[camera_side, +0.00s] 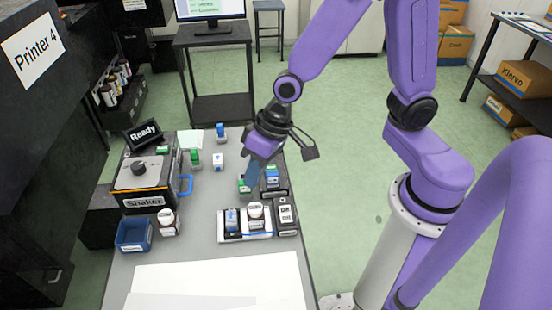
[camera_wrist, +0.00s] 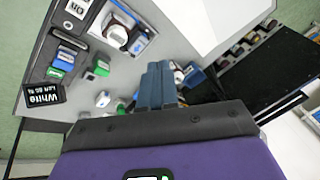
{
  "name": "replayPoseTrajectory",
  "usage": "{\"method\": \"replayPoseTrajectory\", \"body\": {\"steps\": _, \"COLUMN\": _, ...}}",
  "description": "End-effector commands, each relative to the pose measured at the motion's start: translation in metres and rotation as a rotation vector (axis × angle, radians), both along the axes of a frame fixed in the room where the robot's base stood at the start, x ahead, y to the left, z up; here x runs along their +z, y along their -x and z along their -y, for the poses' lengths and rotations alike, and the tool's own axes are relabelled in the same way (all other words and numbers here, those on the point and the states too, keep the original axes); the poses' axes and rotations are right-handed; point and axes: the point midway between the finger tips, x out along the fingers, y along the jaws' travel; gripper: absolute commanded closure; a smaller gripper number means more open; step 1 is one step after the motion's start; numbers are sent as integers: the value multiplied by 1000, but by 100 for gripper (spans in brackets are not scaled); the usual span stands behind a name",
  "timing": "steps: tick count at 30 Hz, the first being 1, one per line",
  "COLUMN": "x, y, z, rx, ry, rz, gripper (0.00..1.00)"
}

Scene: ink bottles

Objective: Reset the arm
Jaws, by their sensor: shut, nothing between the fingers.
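My gripper (camera_side: 252,185) is above the grey table (camera_side: 200,200) in the side view, pointing down near the green and blue bottles at the table's right edge. Its blue fingers (camera_wrist: 158,78) are together in the wrist view, with nothing held. A green bottle (camera_side: 243,187) stands behind or beside the fingers, partly hidden; I cannot tell whether they touch. A blue-labelled bottle (camera_side: 272,176) stands in a dark holder just to the right. In the wrist view a green bottle (camera_wrist: 98,69) stands apart from the fingers, to their left.
A white tray (camera_side: 233,239) holds bottles, beside a black device (camera_side: 286,219). The shaker (camera_side: 143,184), a blue bin (camera_side: 133,234) and a brown-capped bottle (camera_side: 167,223) are at left. Several small bottles, including a green-capped one (camera_side: 195,161), stand farther back. White sheets (camera_side: 220,280) cover the front.

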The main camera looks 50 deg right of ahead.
Motion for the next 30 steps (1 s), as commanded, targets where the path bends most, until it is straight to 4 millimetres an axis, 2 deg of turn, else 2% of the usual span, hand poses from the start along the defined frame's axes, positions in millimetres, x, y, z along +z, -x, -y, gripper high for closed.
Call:
{"method": "replayPoseTrajectory", "body": {"steps": 1, "x": 12, "y": 21, "z": 5, "rx": 106, "ry": 19, "rz": -2, "gripper": 100}}
{"method": "replayPoseTrajectory", "body": {"steps": 6, "x": 41, "y": 87, "z": 41, "rx": 463, "ry": 135, "rz": -13, "gripper": 100}}
{"method": "replayPoseTrajectory", "body": {"steps": 9, "x": 54, "y": 116, "z": 68, "rx": 639, "ry": 212, "rz": -7, "gripper": 100}}
{"method": "replayPoseTrajectory", "body": {"steps": 12, "x": 62, "y": 135, "z": 92, "rx": 771, "ry": 282, "rz": -1, "gripper": 100}}
{"method": "replayPoseTrajectory", "body": {"steps": 15, "x": 68, "y": 145, "z": 110, "rx": 854, "ry": 334, "rz": 5, "gripper": 100}}
{"method": "replayPoseTrajectory", "body": {"steps": 18, "x": 70, "y": 150, "z": 119, "rx": 894, "ry": 362, "rz": 7, "gripper": 100}}
{"method": "replayPoseTrajectory", "body": {"steps": 30, "x": 71, "y": 151, "z": 121, "rx": 902, "ry": 368, "rz": 6, "gripper": 100}}
